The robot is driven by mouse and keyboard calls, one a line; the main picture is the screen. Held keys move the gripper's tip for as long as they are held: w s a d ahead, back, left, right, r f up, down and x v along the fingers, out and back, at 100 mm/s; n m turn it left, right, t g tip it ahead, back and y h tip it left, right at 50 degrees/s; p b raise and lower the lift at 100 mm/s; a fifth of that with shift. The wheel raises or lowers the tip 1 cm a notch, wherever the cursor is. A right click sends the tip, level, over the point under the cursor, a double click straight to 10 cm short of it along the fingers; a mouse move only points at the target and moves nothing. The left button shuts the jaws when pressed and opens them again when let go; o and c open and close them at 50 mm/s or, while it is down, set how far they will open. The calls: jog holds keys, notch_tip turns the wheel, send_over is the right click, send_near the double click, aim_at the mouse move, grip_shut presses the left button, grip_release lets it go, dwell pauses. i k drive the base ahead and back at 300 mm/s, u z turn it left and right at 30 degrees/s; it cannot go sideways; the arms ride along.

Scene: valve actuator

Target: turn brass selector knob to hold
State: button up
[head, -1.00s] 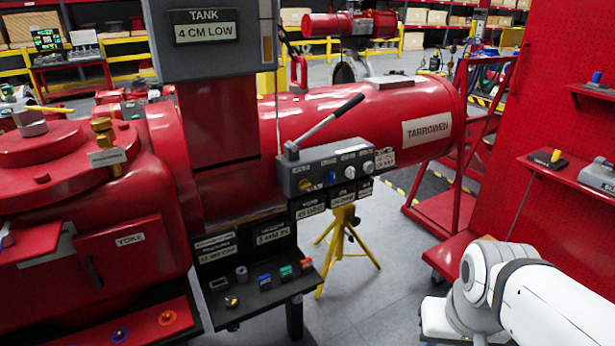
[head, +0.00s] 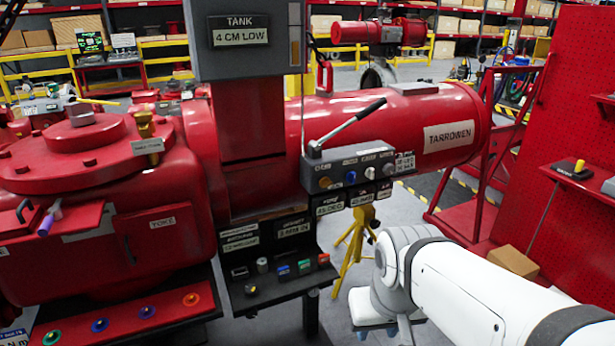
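A small brass knob (head: 325,182) sits at the left end of the front of a grey control block (head: 345,160) on the red actuator. Its pointer direction and the small labels around it are too small to read. A blue knob (head: 350,177) and two pale silver knobs (head: 388,168) follow to its right. A lever with a black grip (head: 370,108) rises from the top of the block. My white arm comes in from the lower right and bends downward, right of and below the block. The fingers of my gripper do not show.
A dark shelf (head: 280,293) with several small coloured parts juts out below the block. A yellow tripod (head: 355,240) stands under it. A red pegboard wall (head: 575,130) is on the right, with a cardboard box (head: 515,262) on the floor. Some grey floor is free between tripod and wall.

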aim_at(324, 182)
jog(key=z, duration=0.05)
jog(key=i, duration=1)
jog(key=u, duration=0.05)
